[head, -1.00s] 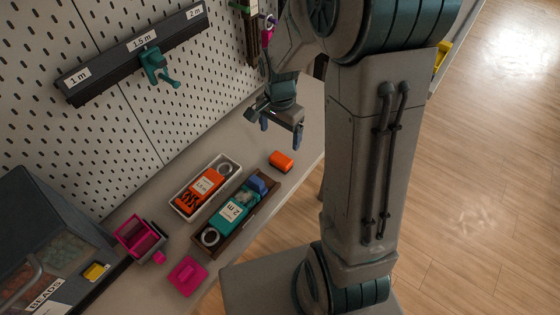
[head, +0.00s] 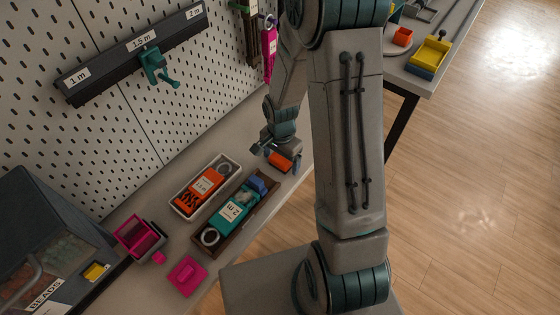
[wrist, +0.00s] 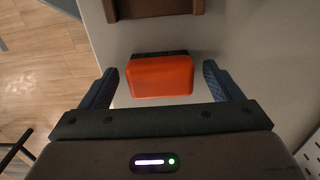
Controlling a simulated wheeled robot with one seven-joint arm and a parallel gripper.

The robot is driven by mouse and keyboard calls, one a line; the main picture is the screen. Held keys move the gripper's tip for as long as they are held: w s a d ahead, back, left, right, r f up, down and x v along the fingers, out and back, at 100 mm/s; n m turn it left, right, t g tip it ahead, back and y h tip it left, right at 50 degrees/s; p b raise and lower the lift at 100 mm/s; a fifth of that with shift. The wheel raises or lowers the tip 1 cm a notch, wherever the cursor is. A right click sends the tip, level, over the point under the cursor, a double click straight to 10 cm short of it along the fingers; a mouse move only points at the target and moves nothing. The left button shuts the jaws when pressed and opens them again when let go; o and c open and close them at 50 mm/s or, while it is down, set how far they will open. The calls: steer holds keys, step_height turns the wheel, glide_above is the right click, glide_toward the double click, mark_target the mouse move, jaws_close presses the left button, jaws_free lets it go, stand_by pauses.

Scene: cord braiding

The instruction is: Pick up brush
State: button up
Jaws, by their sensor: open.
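The brush is most likely the small orange block with a dark strip along its far side (wrist: 160,76), lying on the grey bench; I see no bristles clearly. It also shows in the head view (head: 280,162), partly covered by my gripper. My gripper (wrist: 160,88) is open, with one blue finger on each side of the orange block. Gaps show between the block and both fingers in the wrist view. In the head view my gripper (head: 276,162) is low at the block.
A white tray (head: 179,207) with an orange bundle and a brown tray (head: 197,244) with a teal bundle lie to the left. A magenta open box (head: 137,236) and magenta lid (head: 187,276) are farther left. The pegboard (head: 120,130) stands behind.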

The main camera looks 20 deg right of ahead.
steer(key=c, duration=1.1)
steer(key=shift+o, duration=0.2)
steer(key=shift+r, duration=0.15)
steer(key=shift+r, duration=0.55)
steer(key=r, duration=0.1)
steer(key=d+r, duration=0.1)
steer(key=r, duration=0.1)
steer(key=shift+s+r, duration=0.1)
steer(key=shift+r, duration=0.05)
steer(key=s+d+r, duration=0.3)
steer(key=d+r, duration=0.3)
steer(key=d, duration=0.4)
steer(key=shift+s+r, duration=0.15)
steer(key=shift+s, duration=0.1)
